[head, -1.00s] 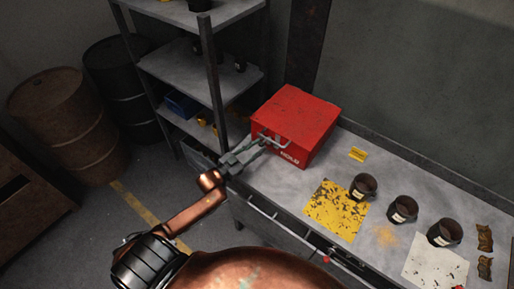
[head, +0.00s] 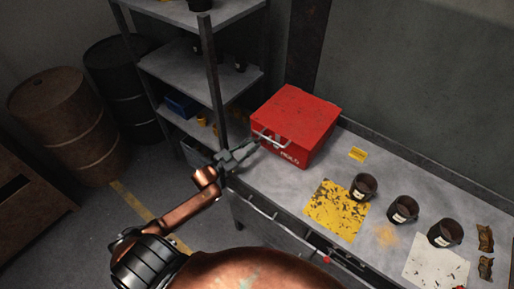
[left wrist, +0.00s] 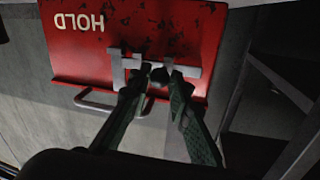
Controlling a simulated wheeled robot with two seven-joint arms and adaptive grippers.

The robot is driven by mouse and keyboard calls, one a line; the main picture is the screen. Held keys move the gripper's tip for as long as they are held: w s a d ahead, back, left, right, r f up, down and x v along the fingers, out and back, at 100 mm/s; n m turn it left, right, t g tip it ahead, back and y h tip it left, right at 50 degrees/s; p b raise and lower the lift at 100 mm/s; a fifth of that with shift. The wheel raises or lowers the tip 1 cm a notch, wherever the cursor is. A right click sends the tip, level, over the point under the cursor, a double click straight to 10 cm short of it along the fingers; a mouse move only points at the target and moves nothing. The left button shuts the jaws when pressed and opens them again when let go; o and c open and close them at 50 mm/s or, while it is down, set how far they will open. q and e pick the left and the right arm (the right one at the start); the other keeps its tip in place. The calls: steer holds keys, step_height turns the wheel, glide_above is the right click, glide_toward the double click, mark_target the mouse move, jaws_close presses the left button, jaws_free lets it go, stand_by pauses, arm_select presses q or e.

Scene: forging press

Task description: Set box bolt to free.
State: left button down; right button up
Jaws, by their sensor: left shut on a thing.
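The red box (head: 294,118) stands at the left end of the bench, with HOLD lettered on its front. In the left wrist view the front of the red box (left wrist: 70,50) is upside down. The pale grey box bolt (left wrist: 122,66) lies across it, with a dark knob between my fingertips. My left gripper (left wrist: 157,76) is shut on this knob. In the head view my left gripper (head: 262,143) reaches the bolt from the left, and its fingers partly cover it. My right gripper is not in view.
A yellow worn sheet (head: 336,208), a small yellow tag (head: 357,154) and several dark cups, one nearest the box (head: 363,187), are on the bench. A metal shelf (head: 200,71) stands behind my left arm. A thin handle (left wrist: 95,103) sticks out at the box's edge.

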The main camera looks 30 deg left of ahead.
arm_select(q)
steer(key=shift+a, duration=0.7)
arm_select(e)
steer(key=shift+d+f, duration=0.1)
arm_select(q)
steer(key=c, duration=1.9)
jaws_free()
steer(key=shift+a, duration=0.1)
steer(key=shift+c, duration=0.2)
steer(key=shift+o, duration=0.9)
steer(key=shift+s, duration=0.1)
steer(key=v, duration=1.1)
steer(key=shift+s, duration=0.35)
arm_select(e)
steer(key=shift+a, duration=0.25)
